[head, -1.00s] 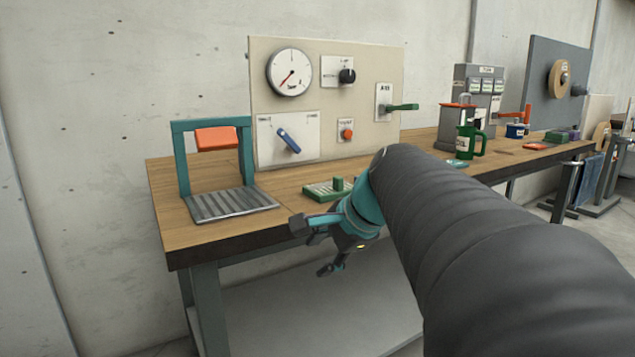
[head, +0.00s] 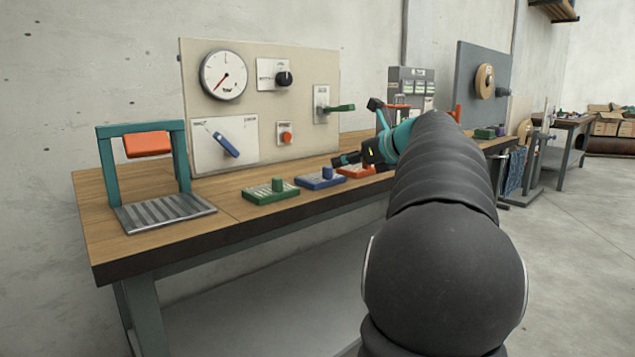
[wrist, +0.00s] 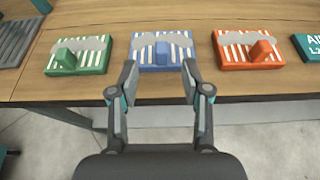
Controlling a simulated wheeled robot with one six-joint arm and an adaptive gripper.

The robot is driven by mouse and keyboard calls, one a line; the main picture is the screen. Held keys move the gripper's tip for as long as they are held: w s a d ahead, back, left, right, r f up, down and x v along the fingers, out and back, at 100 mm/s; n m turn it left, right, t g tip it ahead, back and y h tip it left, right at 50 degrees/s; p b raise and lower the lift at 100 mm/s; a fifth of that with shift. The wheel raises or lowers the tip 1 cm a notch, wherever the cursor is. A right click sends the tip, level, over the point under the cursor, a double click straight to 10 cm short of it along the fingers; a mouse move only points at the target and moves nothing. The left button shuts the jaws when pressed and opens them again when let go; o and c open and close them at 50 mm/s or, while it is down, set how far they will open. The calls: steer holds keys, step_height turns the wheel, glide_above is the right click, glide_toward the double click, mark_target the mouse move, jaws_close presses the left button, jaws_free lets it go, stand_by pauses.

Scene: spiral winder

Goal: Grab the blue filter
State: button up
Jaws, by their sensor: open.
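The blue filter (head: 320,180) is a flat slatted block with a raised blue grip, lying on the workbench between a green one and an orange one. In the wrist view the blue filter (wrist: 163,53) lies just beyond my fingertips, with its grip roughly between them. My gripper (wrist: 158,75) is open and empty, its two fingers apart at the bench's front edge. In the head view my gripper (head: 361,133) is right of and above the blue filter, partly hidden by my arm.
The green filter (wrist: 79,55) is close on the left and the orange filter (wrist: 248,49) close on the right. A teal frame with a slatted plate (head: 163,212) stands at the bench's left end. A gauge panel (head: 260,60) rises behind. Bare wood (head: 235,182) lies around the filters.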

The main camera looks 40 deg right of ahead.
mark_target(331, 168)
steer(key=x, duration=0.3)
steer(key=shift+f+b+x, duration=0.15)
steer(key=shift+b+x, duration=0.05)
steer(key=shift+x, duration=1.2)
steer(key=shift+f+b+x, duration=0.15)
steer(key=shift+x, duration=1.25)
steer(key=shift+s+d, duration=0.15)
steer(key=shift+s, duration=0.05)
jaws_close()
